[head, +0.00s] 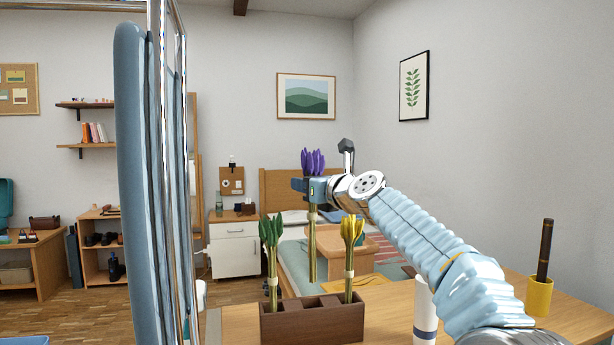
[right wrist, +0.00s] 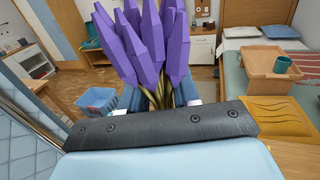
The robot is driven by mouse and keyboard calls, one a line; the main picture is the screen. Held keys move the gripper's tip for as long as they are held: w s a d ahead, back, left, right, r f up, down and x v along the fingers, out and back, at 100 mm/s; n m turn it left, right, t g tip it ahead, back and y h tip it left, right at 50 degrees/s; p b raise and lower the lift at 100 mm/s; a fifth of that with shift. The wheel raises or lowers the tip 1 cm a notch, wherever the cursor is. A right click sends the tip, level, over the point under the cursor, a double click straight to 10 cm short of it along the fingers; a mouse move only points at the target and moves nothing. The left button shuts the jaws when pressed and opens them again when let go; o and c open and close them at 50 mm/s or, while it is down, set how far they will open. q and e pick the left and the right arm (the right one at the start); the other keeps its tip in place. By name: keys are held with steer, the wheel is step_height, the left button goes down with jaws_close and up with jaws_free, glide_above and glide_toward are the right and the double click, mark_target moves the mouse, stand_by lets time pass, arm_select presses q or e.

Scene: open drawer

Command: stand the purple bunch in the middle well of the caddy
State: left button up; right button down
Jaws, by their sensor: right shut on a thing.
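The purple bunch (head: 313,161) is upright in the head view, its stems hanging straight down. My right gripper (head: 311,190) is shut on it just below the purple heads. The heads also fill the top middle of the right wrist view (right wrist: 150,42). The dark brown caddy (head: 311,325) stands on the table below. A green bunch (head: 271,235) stands in its left well and a yellow bunch (head: 351,232) in its right well. The middle well (head: 314,301) looks empty. The purple stems end a little above the caddy, in line with the middle well. My left gripper is out of view.
On the wooden table (head: 390,310), a white cylinder with a blue band (head: 425,308) stands right of the caddy, below my right arm. A yellow cup (head: 539,297) with a dark stick stands farther right. A bed and white cabinet (head: 234,250) are behind.

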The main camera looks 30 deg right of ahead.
step_height(320, 180, down, 9)
steer(key=b, duration=0.5)
steer(key=shift+f+b, duration=0.9)
steer(key=shift+f, duration=0.05)
steer(key=c, duration=0.7)
jaws_free()
steer(key=shift+c, duration=0.2)
steer(key=shift+s, duration=0.15)
glide_toward(314, 234)
steer(key=shift+s+d, duration=0.1)
steer(key=shift+s, duration=0.4)
